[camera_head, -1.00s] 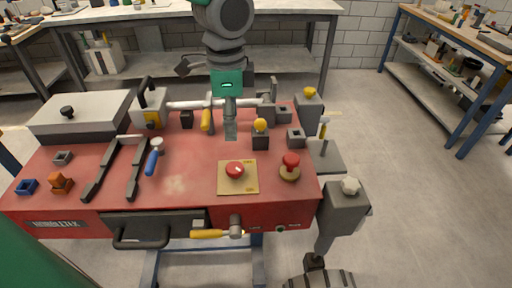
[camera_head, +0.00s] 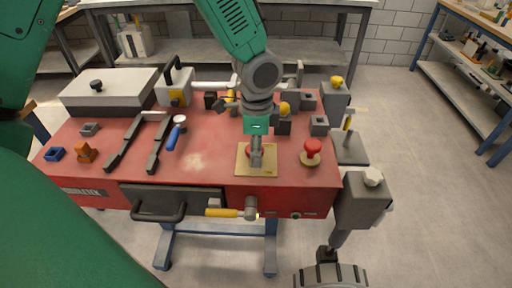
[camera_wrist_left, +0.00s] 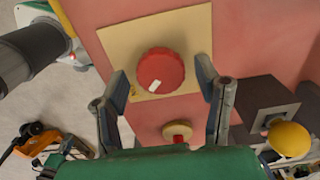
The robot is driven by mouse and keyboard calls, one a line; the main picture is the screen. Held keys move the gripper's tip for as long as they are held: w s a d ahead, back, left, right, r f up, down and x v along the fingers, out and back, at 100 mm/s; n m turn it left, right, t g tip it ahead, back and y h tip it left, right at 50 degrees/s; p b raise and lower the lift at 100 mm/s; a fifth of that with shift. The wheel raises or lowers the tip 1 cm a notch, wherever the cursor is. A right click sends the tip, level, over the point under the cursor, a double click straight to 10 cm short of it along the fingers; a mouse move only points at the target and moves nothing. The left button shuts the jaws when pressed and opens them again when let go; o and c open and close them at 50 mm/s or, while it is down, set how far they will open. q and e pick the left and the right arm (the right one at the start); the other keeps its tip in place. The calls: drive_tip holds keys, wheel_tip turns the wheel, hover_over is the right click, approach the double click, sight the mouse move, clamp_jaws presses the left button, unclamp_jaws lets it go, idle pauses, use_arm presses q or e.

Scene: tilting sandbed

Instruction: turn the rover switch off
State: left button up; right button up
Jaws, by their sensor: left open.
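A red round knob (camera_wrist_left: 161,70) with a white mark sits on a square yellow plate (camera_wrist_left: 118,42). In the head view the plate (camera_head: 242,171) lies near the front edge of the red bench, and my gripper mostly hides the knob. My left gripper (camera_head: 256,160) is over the plate, pointing down. In the wrist view its two fingers (camera_wrist_left: 162,76) are spread apart, one on each side of the knob. Whether they touch it I cannot tell. My right gripper is not in view.
A red mushroom button (camera_head: 312,147) on a round base stands right of the plate. A yellow ball knob (camera_head: 284,108) on a dark block is behind it. A yellow-handled lever (camera_head: 222,212) is on the bench front. Several levers and a blue handle (camera_head: 173,138) lie left.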

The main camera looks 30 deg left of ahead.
use_arm(q)
drive_tip(key=shift+d, duration=0.1)
drive_tip(key=shift+c, duration=0.8)
drive_tip(key=c, duration=0.7)
drive_tip(key=shift+a, duration=0.25)
drive_tip(key=shift+c, duration=1.4)
drive_tip(key=shift+s+a, duration=0.1)
drive_tip(key=shift+a, duration=0.05)
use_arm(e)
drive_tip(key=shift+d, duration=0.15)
